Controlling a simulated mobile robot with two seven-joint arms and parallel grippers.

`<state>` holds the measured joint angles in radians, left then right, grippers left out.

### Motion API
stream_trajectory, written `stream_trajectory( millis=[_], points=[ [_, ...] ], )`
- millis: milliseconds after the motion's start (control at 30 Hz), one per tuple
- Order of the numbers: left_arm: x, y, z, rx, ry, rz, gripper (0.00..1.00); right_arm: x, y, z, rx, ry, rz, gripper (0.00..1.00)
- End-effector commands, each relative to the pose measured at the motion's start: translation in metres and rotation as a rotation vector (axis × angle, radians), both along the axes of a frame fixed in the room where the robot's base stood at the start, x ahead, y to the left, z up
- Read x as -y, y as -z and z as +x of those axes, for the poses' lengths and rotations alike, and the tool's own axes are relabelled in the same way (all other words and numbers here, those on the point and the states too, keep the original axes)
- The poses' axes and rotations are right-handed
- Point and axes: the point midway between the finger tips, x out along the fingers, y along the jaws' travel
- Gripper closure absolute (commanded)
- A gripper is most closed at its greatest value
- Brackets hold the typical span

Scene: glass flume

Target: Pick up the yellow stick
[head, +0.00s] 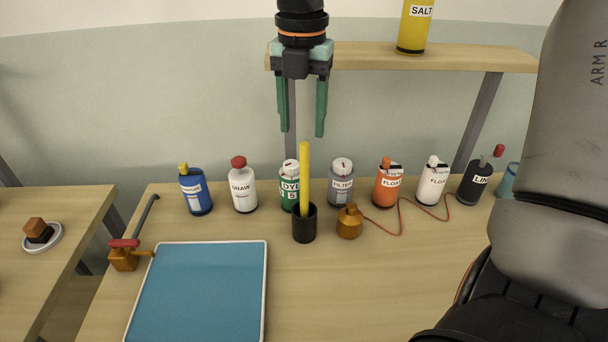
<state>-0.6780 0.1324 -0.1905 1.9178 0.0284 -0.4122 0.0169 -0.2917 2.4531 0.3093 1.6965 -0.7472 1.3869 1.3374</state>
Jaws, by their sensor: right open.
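The yellow stick (305,175) stands upright in a small black cup (304,230) on the wooden table. The cup hides its lower end. My right gripper (301,134) is open and points down, its green fingers apart and empty. In the picture its fingertips show just above and to either side of the stick's top; I cannot tell their exact distance in depth. My left gripper does not show.
Several labelled bottles, among them a white one (243,190) and an orange one (389,188), stand behind the cup. A brass weight (349,222) with a cord sits right of it. A blue tray (200,295) lies front left. A shelf (460,58) is behind.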

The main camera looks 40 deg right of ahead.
Motion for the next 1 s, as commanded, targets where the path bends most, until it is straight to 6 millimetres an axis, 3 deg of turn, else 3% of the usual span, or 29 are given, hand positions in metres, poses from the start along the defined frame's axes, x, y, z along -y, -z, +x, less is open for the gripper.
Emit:
stream_trajectory(
  millis=[333,567,900,1000],
  points=[
    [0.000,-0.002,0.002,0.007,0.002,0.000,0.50,0.001,0.058,-0.001,-0.007,0.001,0.002,0.44],
    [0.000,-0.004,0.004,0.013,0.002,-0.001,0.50,0.002,0.076,0.000,-0.005,0.001,0.002,0.44],
    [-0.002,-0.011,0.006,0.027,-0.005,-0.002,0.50,0.009,0.121,0.003,-0.006,0.001,0.001,0.44],
    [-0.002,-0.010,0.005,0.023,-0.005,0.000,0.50,0.008,0.124,0.004,-0.002,0.001,0.003,0.44]
  ],
)
